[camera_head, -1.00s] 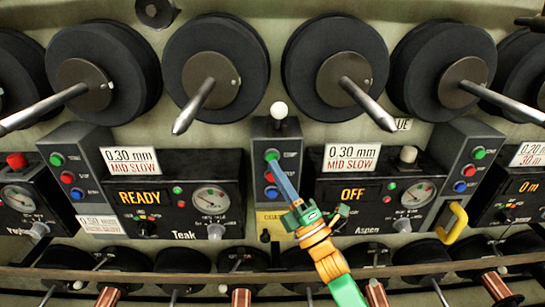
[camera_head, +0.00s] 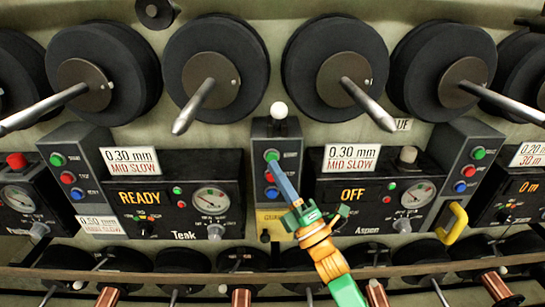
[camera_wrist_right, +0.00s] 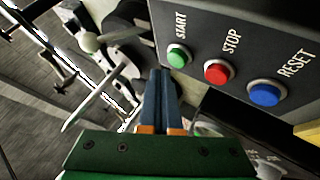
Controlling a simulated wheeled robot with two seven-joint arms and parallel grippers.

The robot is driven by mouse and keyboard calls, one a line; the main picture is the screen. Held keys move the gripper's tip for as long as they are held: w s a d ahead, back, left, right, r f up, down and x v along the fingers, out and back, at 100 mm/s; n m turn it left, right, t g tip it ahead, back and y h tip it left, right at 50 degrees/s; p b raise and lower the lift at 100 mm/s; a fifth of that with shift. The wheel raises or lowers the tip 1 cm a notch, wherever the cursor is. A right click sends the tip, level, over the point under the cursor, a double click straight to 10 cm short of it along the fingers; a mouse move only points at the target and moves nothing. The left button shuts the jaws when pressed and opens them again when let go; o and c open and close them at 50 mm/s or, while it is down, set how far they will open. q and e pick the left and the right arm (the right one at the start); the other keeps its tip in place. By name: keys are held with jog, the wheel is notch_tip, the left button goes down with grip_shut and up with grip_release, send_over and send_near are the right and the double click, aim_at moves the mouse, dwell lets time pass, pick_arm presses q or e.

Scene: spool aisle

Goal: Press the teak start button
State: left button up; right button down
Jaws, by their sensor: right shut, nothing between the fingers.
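The Teak panel (camera_head: 173,195) reads READY in the head view. A grey button box (camera_head: 275,140) stands between it and the Aspen panel (camera_head: 375,196). Its green button (camera_head: 271,155) is labelled START in the wrist view (camera_wrist_right: 177,56). My right gripper (camera_head: 272,165) is shut and empty, its blue fingertips just below that button in the head view. In the wrist view the fingertips (camera_wrist_right: 161,75) are beside the START button; I cannot tell whether they touch the box. Another green button (camera_head: 57,159) is on the box left of the Teak panel. My left gripper is not in view.
A red STOP button (camera_wrist_right: 215,72) and a blue RESET button (camera_wrist_right: 263,92) sit close to START. Large black spools (camera_head: 215,50) with protruding spindles (camera_head: 193,107) line the wall above. A yellow handle (camera_head: 452,223) sticks out at right. A rail (camera_head: 150,273) runs below.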

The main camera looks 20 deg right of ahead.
jog(key=shift+w, duration=0.1)
dwell(0.3)
jog(key=shift+w+d+b, duration=0.15)
jog(key=shift+w+b, duration=0.15)
jog(key=shift+w, duration=0.05)
